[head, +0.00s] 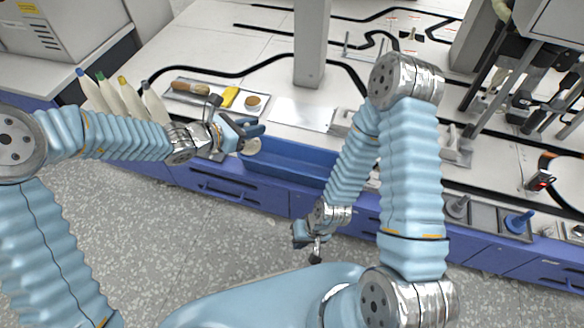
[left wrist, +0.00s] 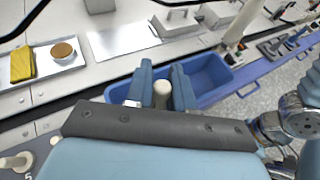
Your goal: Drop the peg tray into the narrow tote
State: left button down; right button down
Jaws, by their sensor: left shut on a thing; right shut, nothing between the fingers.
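My left gripper (head: 254,130) is shut on a pale, peg-like piece (left wrist: 161,93), which stands between its fingers in the left wrist view. A cream round part (head: 250,147) shows just below the fingers in the head view; I cannot tell whether a tray hangs from it. The gripper is over the left end of a long, narrow blue tote (head: 290,173), which also shows in the left wrist view (left wrist: 208,75). The tote's visible inside looks empty. My right gripper (head: 308,240) is shut and empty, low in front of the counter.
Several pale cones with coloured tips (head: 128,95) stand at the left. A tray (head: 180,97) with a brush, a yellow cloth and a round tin lies behind the tote. A grey post (head: 311,50) rises behind. A blue peg on a dark base (head: 517,221) stands at the right.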

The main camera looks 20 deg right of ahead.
pick_arm(q)
jog(key=s+d+r, duration=0.3)
jog(key=d+r, duration=0.1)
jog(key=d, duration=0.6)
notch_tip(320, 180, down, 6)
jog(key=b, duration=0.5)
jog(key=shift+a+f+m+g+h, duration=0.15)
jog(key=shift+m+g+h, duration=0.15)
jog(key=shift+g, duration=0.1)
jog(key=shift+w, duration=0.1)
jog(key=c, duration=0.9)
grip_release()
jog(key=p+v, duration=0.2)
jog(key=v, duration=1.1)
jog(key=shift+a+r, duration=0.2)
jog(key=shift+a, duration=0.15)
